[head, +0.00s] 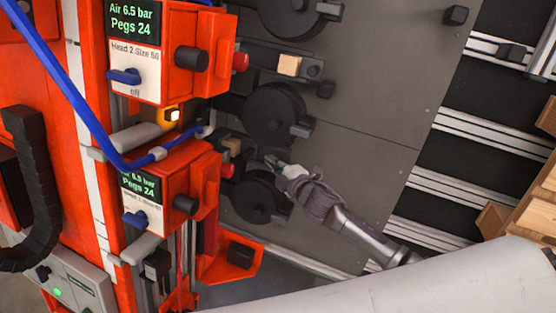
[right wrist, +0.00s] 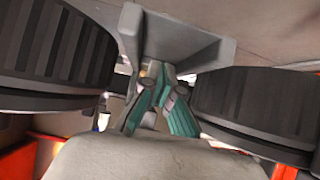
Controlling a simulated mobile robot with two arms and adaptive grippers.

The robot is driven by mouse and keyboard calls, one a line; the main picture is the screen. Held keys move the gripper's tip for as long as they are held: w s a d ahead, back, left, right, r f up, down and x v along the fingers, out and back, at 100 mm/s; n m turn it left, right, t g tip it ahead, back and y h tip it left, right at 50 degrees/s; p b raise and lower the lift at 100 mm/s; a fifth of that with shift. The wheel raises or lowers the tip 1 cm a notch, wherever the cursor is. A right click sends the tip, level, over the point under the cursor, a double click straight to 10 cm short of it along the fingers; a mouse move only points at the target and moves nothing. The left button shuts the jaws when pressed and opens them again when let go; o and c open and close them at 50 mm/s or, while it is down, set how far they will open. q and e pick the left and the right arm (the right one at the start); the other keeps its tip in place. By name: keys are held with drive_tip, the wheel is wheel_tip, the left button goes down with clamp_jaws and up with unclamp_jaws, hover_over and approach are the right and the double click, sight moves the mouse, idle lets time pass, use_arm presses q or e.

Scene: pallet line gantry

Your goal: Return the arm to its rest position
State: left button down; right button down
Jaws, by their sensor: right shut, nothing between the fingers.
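My right arm comes in from the lower right in the head view. Its gripper (head: 272,161) is shut and empty, beside the lower black ribbed wheel (head: 254,196). In the right wrist view the teal fingers (right wrist: 160,76) converge under a grey bracket (right wrist: 172,35). A black wheel stands to the left (right wrist: 52,60) and another to the right (right wrist: 245,100) of them. I cannot tell whether the fingers touch the bracket. My left gripper is not in view.
The orange machine (head: 205,160) with two control boxes fills the left. A blue hose (head: 62,85) runs across it. Another black wheel (head: 274,113) and a wooden block (head: 290,65) sit by the grey plate (head: 375,95). The plate's right half is mostly clear. Wooden pallets (head: 540,200) stand far right.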

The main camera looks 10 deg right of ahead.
drive_tip(key=shift+d, duration=0.2)
idle(0.3)
drive_tip(key=shift+s, duration=0.1)
drive_tip(key=shift+s+d+m+h, duration=0.25)
drive_tip(key=shift+m+h, duration=0.15)
drive_tip(key=shift+m, duration=0.2)
drive_tip(key=s+d+r+m+g+h, duration=0.1)
drive_tip(key=s+d+m+g+h, duration=0.25)
drive_tip(key=s, duration=0.55)
drive_tip(key=s+d+r+m+g, duration=0.1)
drive_tip(key=s+d+m+g, duration=0.25)
drive_tip(key=s+m, duration=0.5)
drive_tip(key=s+d+r+m+g+h, duration=0.1)
drive_tip(key=s+d+m+g+h, duration=0.2)
drive_tip(key=s, duration=0.8)
wheel_tip(320, 180, down, 27)
drive_tip(key=s+g+y, duration=0.1)
drive_tip(key=s+g, duration=0.1)
drive_tip(key=s+d+f, duration=0.3)
drive_tip(key=s+f, duration=1.2)
drive_tip(key=s, duration=0.1)
drive_tip(key=shift+d+f+g, duration=0.15)
drive_tip(key=shift+d+g, duration=0.25)
